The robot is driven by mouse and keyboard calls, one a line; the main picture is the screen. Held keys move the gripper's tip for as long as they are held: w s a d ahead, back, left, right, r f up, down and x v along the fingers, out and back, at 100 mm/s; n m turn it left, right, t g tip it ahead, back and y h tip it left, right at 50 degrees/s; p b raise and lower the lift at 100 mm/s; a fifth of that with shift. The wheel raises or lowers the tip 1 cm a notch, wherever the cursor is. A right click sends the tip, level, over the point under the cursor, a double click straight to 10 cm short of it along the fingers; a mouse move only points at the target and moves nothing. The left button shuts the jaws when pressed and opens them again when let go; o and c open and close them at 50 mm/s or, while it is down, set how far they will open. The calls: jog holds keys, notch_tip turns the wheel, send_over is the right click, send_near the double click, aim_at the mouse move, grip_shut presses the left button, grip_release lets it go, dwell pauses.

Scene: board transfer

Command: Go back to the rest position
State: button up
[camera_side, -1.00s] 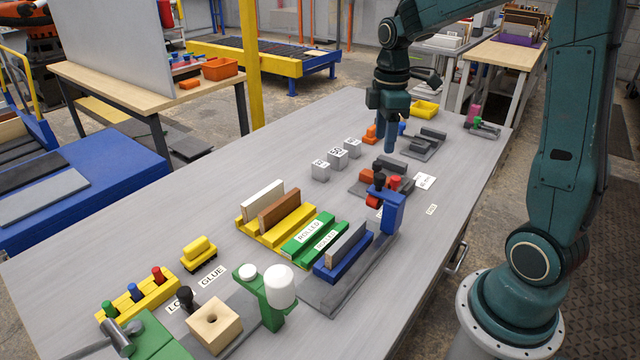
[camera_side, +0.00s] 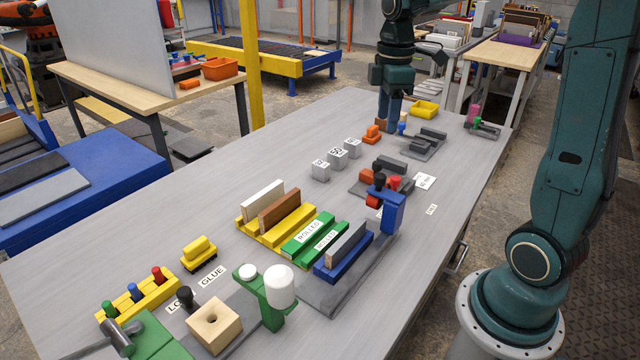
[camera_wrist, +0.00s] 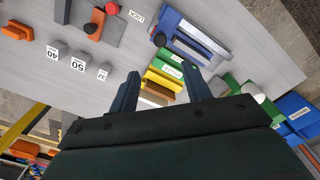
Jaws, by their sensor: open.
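My gripper (camera_side: 389,112) hangs over the far part of the grey table (camera_side: 120,240), beyond the numbered cubes, with its fingers pointing down. In the wrist view my gripper (camera_wrist: 160,90) has its two fingers wide apart, with nothing between them but the distant table. A yellow rack (camera_side: 250,230) holds a white board (camera_side: 262,200) and a brown board (camera_side: 286,208). Beside it is a green labelled rack (camera_side: 300,251). A blue holder (camera_side: 330,270) carries a grey board (camera_side: 347,245).
Three grey numbered cubes (camera_side: 337,158) stand mid-table. A blue post (camera_side: 393,212), an orange block (camera_side: 371,133) and a yellow bin (camera_side: 424,108) stand nearby. The left middle table is bare.

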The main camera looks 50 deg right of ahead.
jog(key=s+a+r+m+t, duration=0.1)
jog(key=s+a+m+t, duration=0.4)
jog(key=s+a, duration=0.9)
jog(key=s+m, duration=0.1)
jog(key=m, duration=0.2)
jog(key=shift+s+r+m, duration=0.25)
jog(key=shift+r+m, duration=0.15)
